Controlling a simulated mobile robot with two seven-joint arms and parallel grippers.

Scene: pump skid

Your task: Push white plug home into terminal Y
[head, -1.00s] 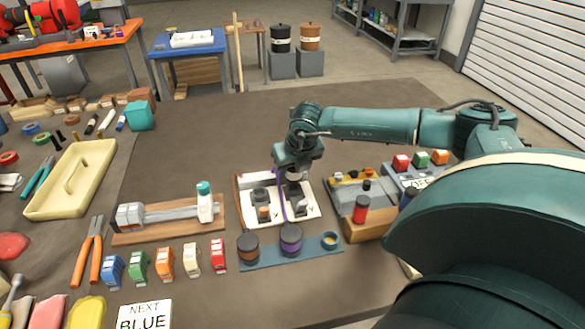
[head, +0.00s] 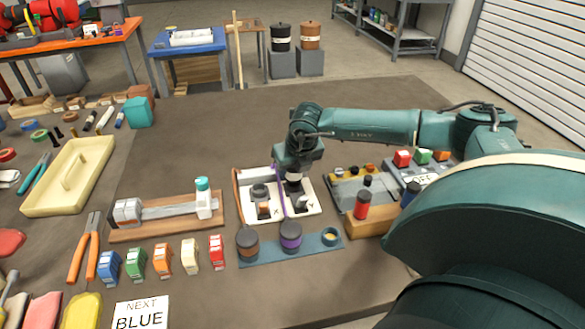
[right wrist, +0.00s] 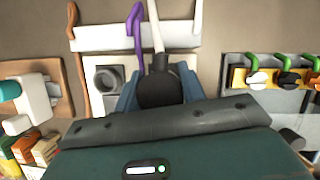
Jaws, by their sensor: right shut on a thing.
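My right gripper (head: 294,183) is over the right half of the white terminal panel (head: 312,190), pointing down. In the right wrist view its two blue-grey fingers (right wrist: 157,92) are shut on the plug (right wrist: 158,88), which shows as a dark round body with a white lead (right wrist: 153,28) running up from it. The terminal under the plug is hidden by the plug and gripper, so I cannot tell how deep it sits. A dark round socket (right wrist: 107,78) shows on the panel's left half. My left gripper is not in view.
A purple cable (right wrist: 136,35) runs close beside the held plug, and a brown cable (right wrist: 77,45) lies farther left. A blue strip (head: 270,257) with round knobs lies in front of the panel. A red-capped cylinder (head: 362,205) on a wooden block stands to the right.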

